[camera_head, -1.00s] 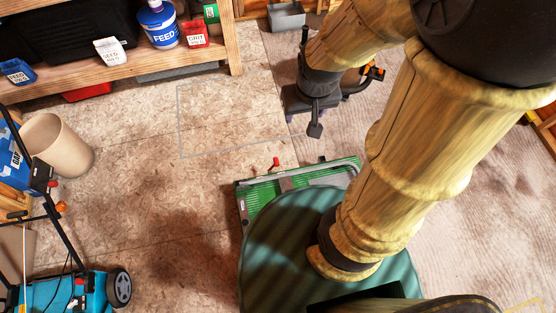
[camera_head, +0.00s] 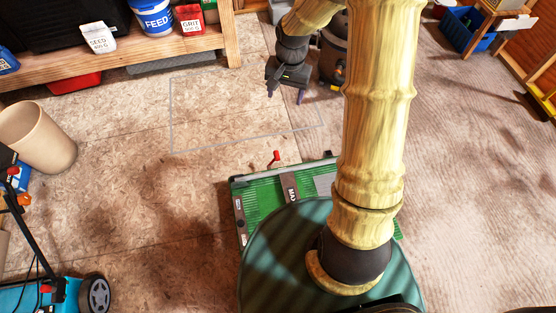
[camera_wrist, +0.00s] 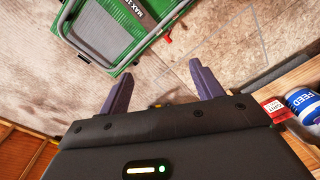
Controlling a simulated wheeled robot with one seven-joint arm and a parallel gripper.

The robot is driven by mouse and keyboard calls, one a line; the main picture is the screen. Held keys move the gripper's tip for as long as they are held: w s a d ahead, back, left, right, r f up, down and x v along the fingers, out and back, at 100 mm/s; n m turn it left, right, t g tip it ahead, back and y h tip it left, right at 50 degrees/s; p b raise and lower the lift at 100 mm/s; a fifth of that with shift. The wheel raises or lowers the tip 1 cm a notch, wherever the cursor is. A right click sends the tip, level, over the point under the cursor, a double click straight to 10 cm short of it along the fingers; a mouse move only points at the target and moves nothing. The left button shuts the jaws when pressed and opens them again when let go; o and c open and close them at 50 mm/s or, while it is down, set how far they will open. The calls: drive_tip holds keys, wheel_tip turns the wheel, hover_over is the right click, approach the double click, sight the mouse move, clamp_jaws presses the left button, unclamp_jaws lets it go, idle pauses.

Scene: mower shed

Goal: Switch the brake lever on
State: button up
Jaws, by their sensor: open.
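A small red-tipped lever (camera_head: 275,157) stands at the far edge of the green platform cart (camera_head: 240,190). In the wrist view the red lever (camera_wrist: 167,40) shows at the edge of the green cart deck (camera_wrist: 95,30), ahead of the fingers. My gripper (camera_head: 285,96) is open and empty, above the floor beyond the cart, apart from the lever. Its two purple fingers (camera_wrist: 161,70) are spread in the wrist view. My arm and base hide much of the cart. The wheels of the cart are not visible.
A wooden shelf (camera_head: 150,52) with feed tubs and packets stands at the back left. A beige bin (camera_head: 38,138) and a blue mower (camera_head: 60,295) are at the left. A dark canister (camera_head: 333,55) stands behind my gripper. Floor left of the cart is clear.

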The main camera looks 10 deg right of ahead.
drive_tip(key=w+d+f+m+y+b, duration=0.1)
drive_tip(key=w+f+m+b, duration=0.15)
drive_tip(key=f+b, duration=0.4)
drive_tip(key=w+f+m+b, duration=0.2)
drive_tip(key=w+f+b, duration=0.15)
drive_tip(key=f, duration=0.65)
drive_tip(key=w+d+f+m+y+b, duration=0.1)
drive_tip(key=w+f+m+b, duration=0.1)
drive_tip(key=w+f+b, duration=0.45)
drive_tip(key=m+y+b, duration=0.2)
drive_tip(key=m+b, duration=0.4)
drive_tip(key=b, duration=0.3)
hover_over(277, 154)
drive_tip(key=d, duration=0.7)
wheel_tip(277, 154, down, 20)
drive_tip(key=shift+r, duration=0.25)
drive_tip(key=b+x, duration=0.2)
drive_tip(key=x, duration=0.3)
drive_tip(key=b+x, duration=0.3)
drive_tip(key=x, duration=0.3)
drive_tip(key=b+x, duration=0.2)
drive_tip(key=x, duration=0.4)
drive_tip(key=shift+s+f+b, duration=0.25)
drive_tip(key=shift+s+b, duration=0.05)
drive_tip(key=shift+b, duration=0.1)
drive_tip(key=c, duration=1.4)
